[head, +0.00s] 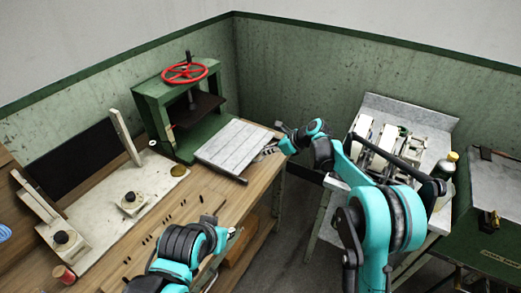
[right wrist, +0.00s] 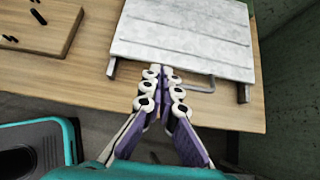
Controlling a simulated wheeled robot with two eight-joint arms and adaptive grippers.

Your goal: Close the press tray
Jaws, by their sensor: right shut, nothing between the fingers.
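The press (head: 178,105) is a green frame with a red handwheel (head: 185,72) on the wooden bench. Its tray (head: 232,143), a pale grey slatted board, sticks out from the press toward the right. It also fills the top of the right wrist view (right wrist: 185,35), where a metal bar handle (right wrist: 203,88) shows along its near edge. My right gripper (right wrist: 163,78) is shut and empty, its fingertips close to the handle; I cannot tell whether they touch. In the head view it (head: 270,150) is at the tray's right edge.
A pale board (head: 95,215) with knobbed fixtures lies on the bench at left. A pale machine with rollers (head: 385,145) and a yellow-capped bottle (head: 448,165) stand at right. Green walls close off the back. Floor shows between bench and machine.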

